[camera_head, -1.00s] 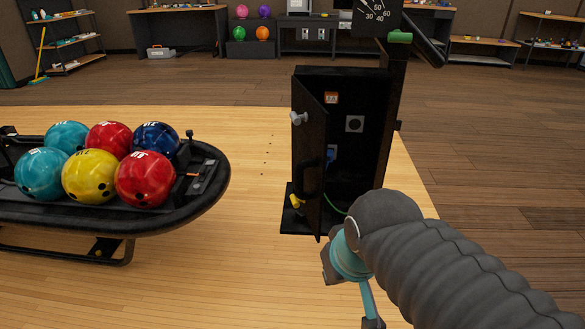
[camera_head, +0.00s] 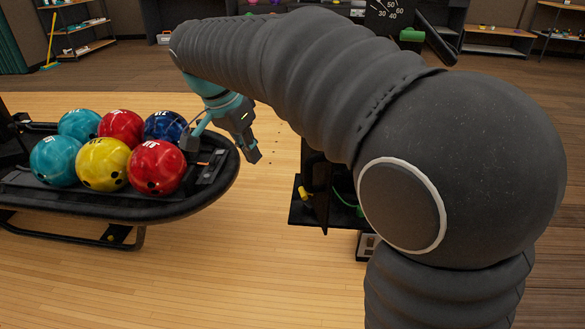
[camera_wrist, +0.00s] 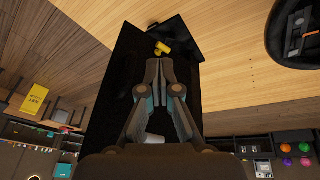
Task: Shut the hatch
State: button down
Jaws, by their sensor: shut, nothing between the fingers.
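The hatch (camera_head: 320,205) is a dark door on the black cabinet. It stands open, swung out toward me; my arm hides most of it and the cabinet's upper part in the head view. My gripper (camera_head: 252,154) hangs to the left of the hatch, apart from it in that view, with its fingers pointing down. In the wrist view my gripper (camera_wrist: 159,64) is shut and empty in front of a large black panel, apparently the hatch's outer face. A pale knob (camera_wrist: 151,139) shows near the gripper's base. Contact with the panel cannot be told.
A yellow fitting (camera_head: 304,193) sits low beside the hatch, over the black base plate (camera_head: 297,217); it also shows in the wrist view (camera_wrist: 163,48). The ball return rack (camera_head: 215,190) with several bowling balls stands close left of my gripper. A green cable (camera_head: 343,198) hangs inside the cabinet.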

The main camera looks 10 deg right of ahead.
jog(key=d+f+m, duration=0.5)
jog(key=d+f, duration=0.2)
jog(key=d, duration=0.2)
jog(key=shift+w+m+h, duration=0.4)
jog(key=shift+d, duration=0.1)
dwell(0.5)
